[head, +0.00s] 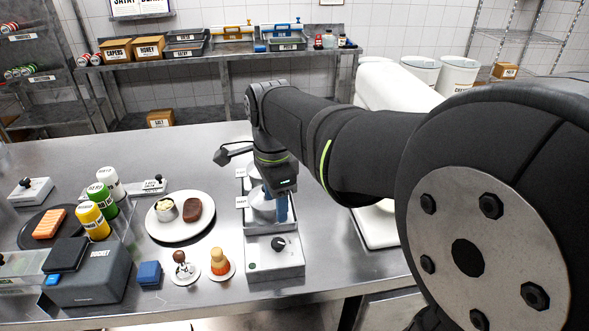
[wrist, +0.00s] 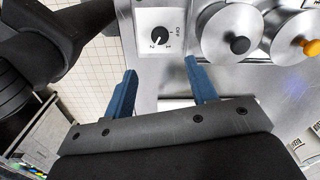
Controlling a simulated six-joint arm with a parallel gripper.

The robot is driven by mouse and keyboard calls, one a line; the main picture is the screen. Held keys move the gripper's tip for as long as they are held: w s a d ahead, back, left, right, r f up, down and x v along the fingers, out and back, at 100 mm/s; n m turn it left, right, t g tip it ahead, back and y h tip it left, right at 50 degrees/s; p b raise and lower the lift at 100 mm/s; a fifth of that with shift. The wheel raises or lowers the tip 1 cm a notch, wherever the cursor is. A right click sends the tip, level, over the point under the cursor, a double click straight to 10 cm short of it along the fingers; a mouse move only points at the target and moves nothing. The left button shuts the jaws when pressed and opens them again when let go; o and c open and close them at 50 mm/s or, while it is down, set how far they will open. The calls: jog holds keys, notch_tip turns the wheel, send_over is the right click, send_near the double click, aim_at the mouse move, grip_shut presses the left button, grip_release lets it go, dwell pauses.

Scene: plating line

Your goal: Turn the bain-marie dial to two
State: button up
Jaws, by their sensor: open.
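The bain-marie (head: 275,262) is a steel box on the counter with lidded round pots behind its front panel. Its black dial (head: 278,243) is on that panel. In the wrist view the dial (wrist: 160,34) sits on a white plate marked Off, 1 and 2. A pale pointer mark shows on its lower side, towards the 1 and 2; its exact setting is hard to tell. My gripper (wrist: 161,72) has blue fingers spread apart with nothing between them. In the head view my gripper (head: 281,210) hangs above the bain-marie, behind the dial and apart from it.
Steel pot lids (wrist: 232,36) with knobs stand close beside one finger.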

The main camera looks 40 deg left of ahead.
notch_tip(320, 180, up, 5)
send_over(278, 242)
jog(key=shift+r, duration=0.1)
dwell(0.5)
notch_tip(278, 242, down, 18)
jog(key=shift+r, duration=0.25)
dwell(0.3)
jog(key=shift+r, duration=0.1)
